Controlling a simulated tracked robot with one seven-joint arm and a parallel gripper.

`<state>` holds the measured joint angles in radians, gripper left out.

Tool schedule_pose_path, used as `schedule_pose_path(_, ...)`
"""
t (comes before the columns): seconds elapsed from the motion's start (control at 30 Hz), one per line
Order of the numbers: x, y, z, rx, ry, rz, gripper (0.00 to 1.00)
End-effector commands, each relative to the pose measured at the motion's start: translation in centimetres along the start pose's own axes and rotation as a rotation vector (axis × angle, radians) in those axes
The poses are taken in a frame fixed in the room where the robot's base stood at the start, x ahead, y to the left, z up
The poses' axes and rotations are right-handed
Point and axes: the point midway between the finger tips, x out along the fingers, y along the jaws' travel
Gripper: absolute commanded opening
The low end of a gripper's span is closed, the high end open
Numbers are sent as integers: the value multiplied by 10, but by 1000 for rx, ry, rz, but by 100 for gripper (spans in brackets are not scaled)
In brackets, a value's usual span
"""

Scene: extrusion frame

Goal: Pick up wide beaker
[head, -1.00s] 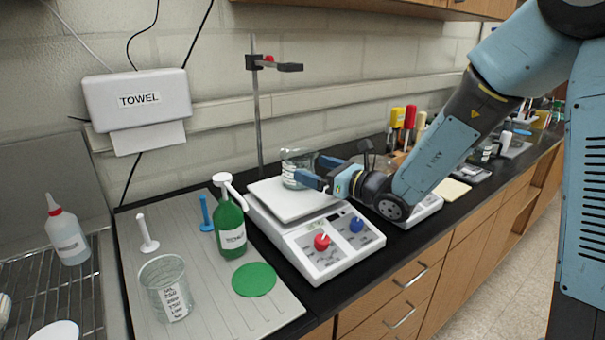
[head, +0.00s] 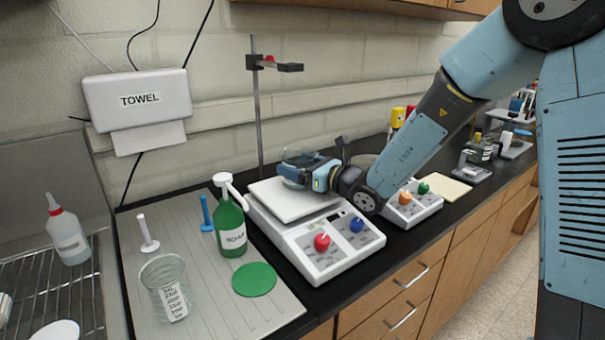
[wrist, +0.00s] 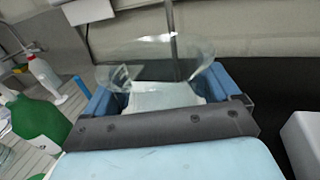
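The wide beaker, a clear glass vessel (head: 298,156), stands on the white pan of the front balance. My gripper (head: 305,174) is at the beaker, low over the pan, with one finger on either side of it. In the wrist view the beaker's broad rim (wrist: 155,52) rises between the blue fingers (wrist: 160,92). The fingers are spread wide; whether they touch the glass is hard to see. Part of the beaker's lower body is hidden by the gripper. A second beaker (head: 165,285) with printed graduations stands on the grey tray at the left.
The balance (head: 325,250) has red and blue knobs. A green bottle (head: 231,230) and a green disc (head: 254,280) are left of it. A stand rod (head: 258,120) rises behind the pan. A second device (head: 413,208) sits to the right, under my arm.

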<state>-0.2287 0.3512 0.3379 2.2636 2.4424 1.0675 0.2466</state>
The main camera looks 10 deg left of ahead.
Motion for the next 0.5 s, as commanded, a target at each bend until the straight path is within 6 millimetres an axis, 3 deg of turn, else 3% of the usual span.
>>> schedule_pose_path(0.37,0,0,0,0,0,-1,49)
schedule_pose_path(0.5,0,0,0,0,0,-1,49)
